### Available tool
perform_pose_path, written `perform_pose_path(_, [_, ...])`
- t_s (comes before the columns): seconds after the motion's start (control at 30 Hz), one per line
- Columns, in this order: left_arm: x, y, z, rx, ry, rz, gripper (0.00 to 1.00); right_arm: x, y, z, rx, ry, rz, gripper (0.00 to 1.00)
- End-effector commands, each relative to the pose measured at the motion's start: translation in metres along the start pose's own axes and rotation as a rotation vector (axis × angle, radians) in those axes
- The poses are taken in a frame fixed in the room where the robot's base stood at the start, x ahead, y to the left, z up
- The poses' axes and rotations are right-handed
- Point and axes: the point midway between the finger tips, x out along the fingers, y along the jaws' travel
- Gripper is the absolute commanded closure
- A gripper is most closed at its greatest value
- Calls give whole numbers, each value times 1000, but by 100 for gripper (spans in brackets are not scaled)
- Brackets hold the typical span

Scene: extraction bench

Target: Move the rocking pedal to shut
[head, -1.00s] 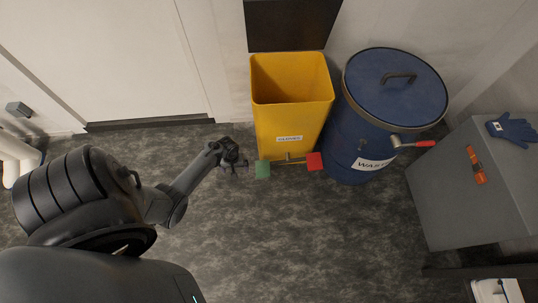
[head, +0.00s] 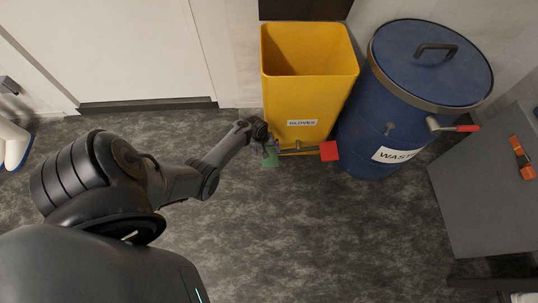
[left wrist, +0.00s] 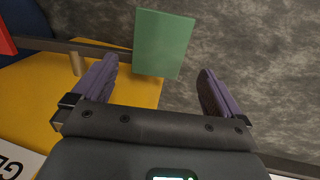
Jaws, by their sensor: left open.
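The rocking pedal is a thin bar (head: 298,152) low on the front of the yellow GLOVES bin (head: 310,88). It has a green plate (head: 270,161) at its left end and a red plate (head: 329,151) at its right end. The bin's mouth is open. My left gripper (head: 264,146) is at the green plate and partly covers it. In the left wrist view the left gripper (left wrist: 158,66) is open and empty. The green plate (left wrist: 163,43) shows ahead, between the two fingers' lines; I cannot tell whether it is touched. My right gripper is not in view.
A blue WASTE drum (head: 385,130) with a red-tipped lever (head: 467,128) stands right of the bin. A dark panel (head: 304,9) is behind the bin. A grey cabinet (head: 480,190) stands at right. The floor (head: 290,235) in front is clear.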

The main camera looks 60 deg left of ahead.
Motion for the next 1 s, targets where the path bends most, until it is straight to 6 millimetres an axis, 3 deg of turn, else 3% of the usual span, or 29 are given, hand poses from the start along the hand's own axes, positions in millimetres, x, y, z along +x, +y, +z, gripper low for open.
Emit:
perform_pose_path(0.03, [15,-1,0,0,0,0,0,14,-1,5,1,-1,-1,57])
perform_pose_path(0.1, [26,-1,0,1,0,0,0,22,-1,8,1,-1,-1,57])
perform_pose_path(0.4, [58,-1,-1,0,1,-1,0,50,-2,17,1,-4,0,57])
perform_pose_path(0.97, [67,0,0,0,1,-1,0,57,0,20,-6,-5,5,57])
perform_pose_path(1.0, [67,-1,0,0,1,-1,6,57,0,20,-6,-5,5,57])
